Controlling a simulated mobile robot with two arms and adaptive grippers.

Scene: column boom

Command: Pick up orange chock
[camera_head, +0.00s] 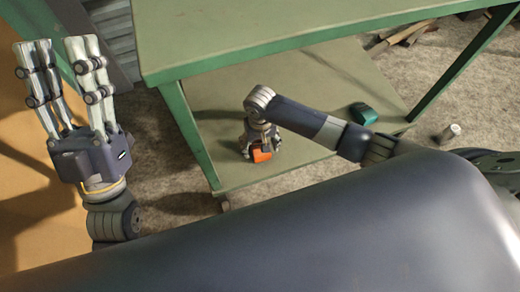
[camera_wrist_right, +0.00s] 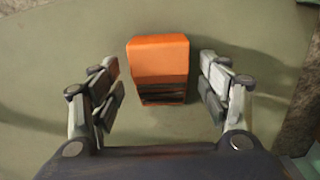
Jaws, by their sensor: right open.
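The orange chock (camera_head: 262,156) lies on the green lower shelf (camera_head: 225,125) of a green metal table, near the shelf's front edge. In the right wrist view the chock (camera_wrist_right: 158,58) sits between the fingers of my right gripper (camera_wrist_right: 160,95). That gripper is open, with a gap on each side of the chock. In the head view my right gripper (camera_head: 260,140) reaches down at the chock and partly hides it. My left gripper (camera_head: 68,75) is raised at the far left with its fingers apart and nothing between them.
A teal block (camera_head: 362,113) lies further right on the shelf. A metal can (camera_head: 450,132) stands on the floor at the right. The table top (camera_head: 240,35) overhangs the shelf, and a green leg (camera_head: 196,135) stands left of my right gripper. Wood pieces (camera_head: 405,35) lie behind.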

